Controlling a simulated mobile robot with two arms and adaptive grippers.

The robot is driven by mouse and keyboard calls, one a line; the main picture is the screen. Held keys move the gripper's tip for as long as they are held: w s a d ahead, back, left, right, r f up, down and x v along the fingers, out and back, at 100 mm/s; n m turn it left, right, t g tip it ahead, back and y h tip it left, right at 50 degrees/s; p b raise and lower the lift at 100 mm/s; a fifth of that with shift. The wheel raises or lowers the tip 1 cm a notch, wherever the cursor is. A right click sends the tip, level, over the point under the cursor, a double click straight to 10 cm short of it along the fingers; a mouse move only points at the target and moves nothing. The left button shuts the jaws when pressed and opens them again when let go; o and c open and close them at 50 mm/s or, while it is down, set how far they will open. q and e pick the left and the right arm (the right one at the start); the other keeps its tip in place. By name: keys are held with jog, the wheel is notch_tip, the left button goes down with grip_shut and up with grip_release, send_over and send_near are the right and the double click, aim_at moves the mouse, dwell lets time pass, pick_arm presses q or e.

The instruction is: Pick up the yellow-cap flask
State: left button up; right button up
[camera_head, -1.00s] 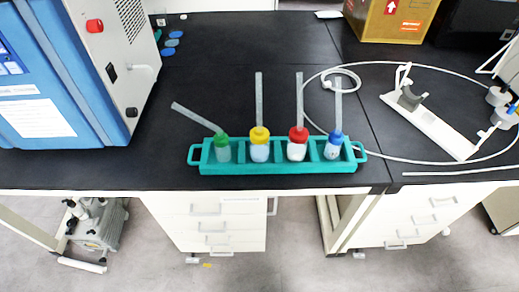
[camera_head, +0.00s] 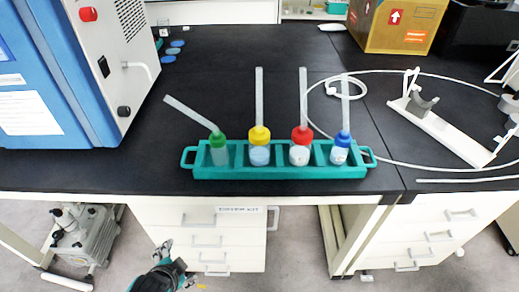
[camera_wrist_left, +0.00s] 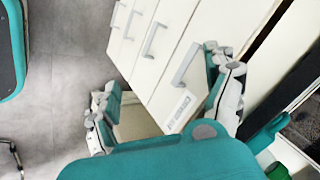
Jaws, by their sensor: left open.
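The yellow-cap flask (camera_head: 259,147) stands in the teal rack (camera_head: 280,173) near the bench's front edge, with a pale tube rising upright from its cap. It stands between the green-cap flask (camera_head: 218,150), whose tube leans left, and the red-cap flask (camera_head: 300,147). The blue-cap flask (camera_head: 341,149) is at the right end. My left gripper (camera_head: 166,268) is low in front of the drawers, below and left of the rack, well apart from the flask. In the left wrist view its fingers (camera_wrist_left: 162,75) are spread with nothing between them. My right gripper is out of view.
A blue machine (camera_head: 60,85) stands on the bench at the left. A cardboard box (camera_head: 395,25) is at the back right. A white stand (camera_head: 440,125) and looped tubing lie right of the rack. White drawers (camera_head: 215,235) are under the bench.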

pick_arm(q)
jog(key=w+d+r+m+t, duration=0.1)
jog(key=w+r+m+t, duration=0.2)
jog(key=w+r+m, duration=0.25)
jog(key=m+t+h, duration=0.6)
jog(key=m+h, duration=0.3)
jog(key=m, duration=1.7)
send_near(253, 154)
jog(key=x, duration=0.8)
jog(key=shift+w+d, duration=0.2)
jog(key=shift+w, duration=0.15)
jog(key=x, duration=0.4)
jog(key=shift+w+d+f+p, duration=0.1)
jog(key=shift+w+d+p, duration=0.1)
jog(key=shift+d+p, duration=0.1)
grip_shut()
